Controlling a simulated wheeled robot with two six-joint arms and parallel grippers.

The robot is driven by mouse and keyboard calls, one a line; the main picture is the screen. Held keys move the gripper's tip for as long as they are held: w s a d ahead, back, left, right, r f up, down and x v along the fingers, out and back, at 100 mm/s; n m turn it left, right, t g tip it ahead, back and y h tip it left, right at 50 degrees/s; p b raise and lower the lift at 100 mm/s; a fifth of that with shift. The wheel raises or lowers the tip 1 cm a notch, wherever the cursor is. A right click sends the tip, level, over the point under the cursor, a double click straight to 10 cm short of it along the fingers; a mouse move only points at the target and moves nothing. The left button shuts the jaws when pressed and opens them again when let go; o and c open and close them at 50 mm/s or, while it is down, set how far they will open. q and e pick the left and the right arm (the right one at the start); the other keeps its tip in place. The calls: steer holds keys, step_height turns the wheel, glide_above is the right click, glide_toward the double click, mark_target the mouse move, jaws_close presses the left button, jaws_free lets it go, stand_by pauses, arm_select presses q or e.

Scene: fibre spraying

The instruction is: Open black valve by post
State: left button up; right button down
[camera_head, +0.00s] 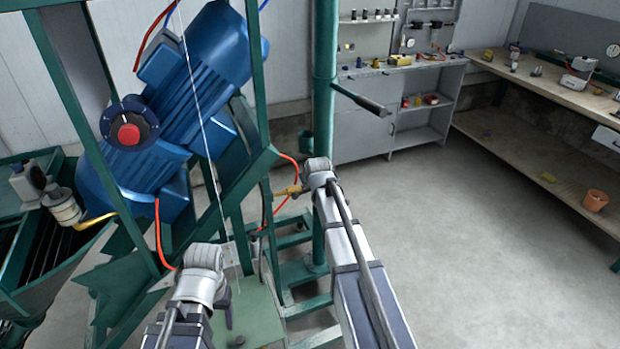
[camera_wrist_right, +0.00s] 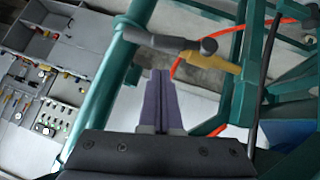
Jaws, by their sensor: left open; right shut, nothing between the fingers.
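A brass-yellow fitting (camera_wrist_right: 212,60) with a black valve piece (camera_wrist_right: 208,46) at its end shows in the right wrist view, beside the green post (camera_wrist_right: 102,95). A dark grey bar runs from the post to it. In the head view the brass fitting (camera_head: 288,190) is left of the post (camera_head: 325,110), its black part hidden or too small to make out. My right gripper (camera_wrist_right: 161,75) is shut and empty, its fingertips short of the valve and apart from it. My left gripper (camera_head: 228,312) is open, low over the green machine base.
A blue motor (camera_head: 185,100) with a red knob hangs in a green frame at left. Orange hoses (camera_head: 160,235) loop near both arms. A dark handle (camera_head: 360,98) sticks out from the post. Open floor (camera_head: 480,260) lies right, before the workbench (camera_head: 560,105).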

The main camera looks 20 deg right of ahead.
steer(key=w+r+p+v, duration=0.1)
steer(key=p+v, duration=0.8)
steer(key=v, duration=0.3)
steer(key=shift+w+a+r, duration=0.2)
